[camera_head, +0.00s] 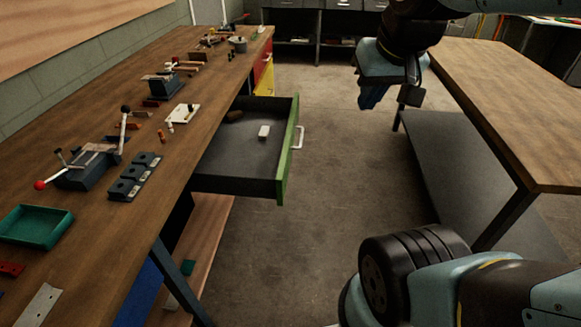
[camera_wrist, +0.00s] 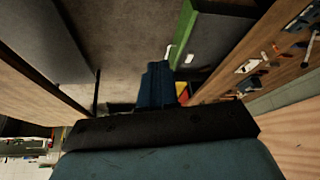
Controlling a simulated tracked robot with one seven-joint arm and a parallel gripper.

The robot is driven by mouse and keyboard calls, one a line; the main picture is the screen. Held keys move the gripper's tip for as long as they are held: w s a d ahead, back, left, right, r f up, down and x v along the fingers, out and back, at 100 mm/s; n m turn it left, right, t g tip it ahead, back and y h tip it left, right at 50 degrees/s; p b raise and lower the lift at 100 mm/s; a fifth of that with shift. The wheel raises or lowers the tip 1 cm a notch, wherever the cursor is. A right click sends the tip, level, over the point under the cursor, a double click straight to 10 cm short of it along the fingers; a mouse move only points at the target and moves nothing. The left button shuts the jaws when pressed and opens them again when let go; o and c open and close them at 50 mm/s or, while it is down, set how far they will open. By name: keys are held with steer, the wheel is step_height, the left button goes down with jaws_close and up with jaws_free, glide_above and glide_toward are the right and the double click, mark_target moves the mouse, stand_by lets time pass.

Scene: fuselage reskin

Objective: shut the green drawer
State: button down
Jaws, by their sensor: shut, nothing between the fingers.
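The green drawer (camera_head: 287,160) stands pulled far out from under the left workbench in the head view. Its front is green with a pale handle (camera_head: 300,137), and its grey inside holds a small white block and a brown item. The drawer (camera_wrist: 182,25) also shows at the upper right of the wrist view, with its handle (camera_wrist: 172,54) on the outer face. My gripper (camera_head: 371,98) hangs over the aisle to the right of the drawer front, apart from it. Its blue fingers (camera_wrist: 156,84) are together and empty in the wrist view.
The left workbench (camera_head: 105,235) carries a vise, a green tray (camera_head: 38,224), dark blocks and small tools. A second workbench (camera_head: 500,110) with a lower shelf stands at the right. The floor (camera_head: 310,230) between them is clear. Red and yellow drawer fronts lie beyond the green drawer.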

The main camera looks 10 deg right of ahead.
steer(key=w+f+m+g+y, duration=0.75)
steer(key=w+f, duration=0.75)
steer(key=f, duration=0.3)
steer(key=w+d+f+m+t+y, duration=0.25)
steer(key=f+m, duration=0.25)
steer(key=f, duration=0.4)
steer(key=w+d+f+m+t+y, duration=0.2)
steer(key=w+f+m+t+y, duration=0.15)
steer(key=f, duration=0.45)
steer(key=w+d+f+m+t+y, duration=0.2)
steer(key=f+m+y, duration=0.25)
steer(key=f, duration=0.45)
steer(key=f+x, duration=0.1)
steer(key=x, duration=1.2)
steer(key=shift+a+r+m+h, duration=0.2)
steer(key=shift+a+m+h, duration=0.05)
steer(key=shift+m+h, duration=0.2)
steer(key=shift+w, duration=0.1)
